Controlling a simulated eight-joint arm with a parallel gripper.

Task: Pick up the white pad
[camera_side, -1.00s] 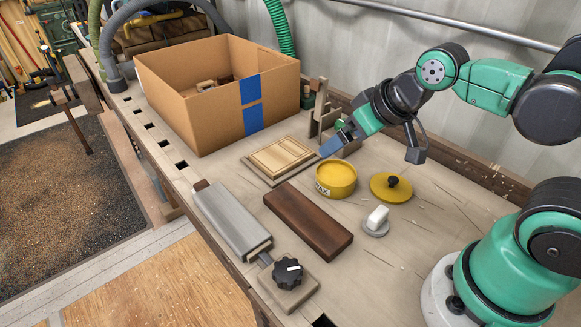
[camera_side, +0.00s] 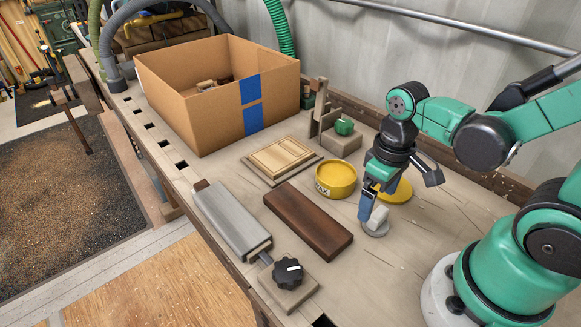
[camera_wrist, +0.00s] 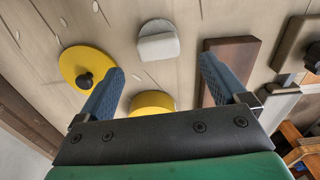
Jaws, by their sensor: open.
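The white pad (camera_side: 378,218) has an upright white grip on a round grey base and stands on the bench in front of the yellow lid. In the wrist view the pad (camera_wrist: 158,42) shows beyond my fingertips, between the two lines of the fingers. My gripper (camera_side: 370,208) points down just above and beside the pad in the side view, partly in front of the lid. In the wrist view my gripper (camera_wrist: 162,72) has its blue fingers wide apart with nothing between them. Whether a finger touches the pad is unclear.
A yellow lid with a black knob (camera_wrist: 80,68) lies beside the pad. A yellow wax tin (camera_side: 336,180), a dark wood block (camera_side: 308,222), a wooden panel (camera_side: 280,157) and a black-knobbed clamp (camera_side: 287,274) stand nearby. A cardboard box (camera_side: 195,120) is farther back. Bench right of the pad is clear.

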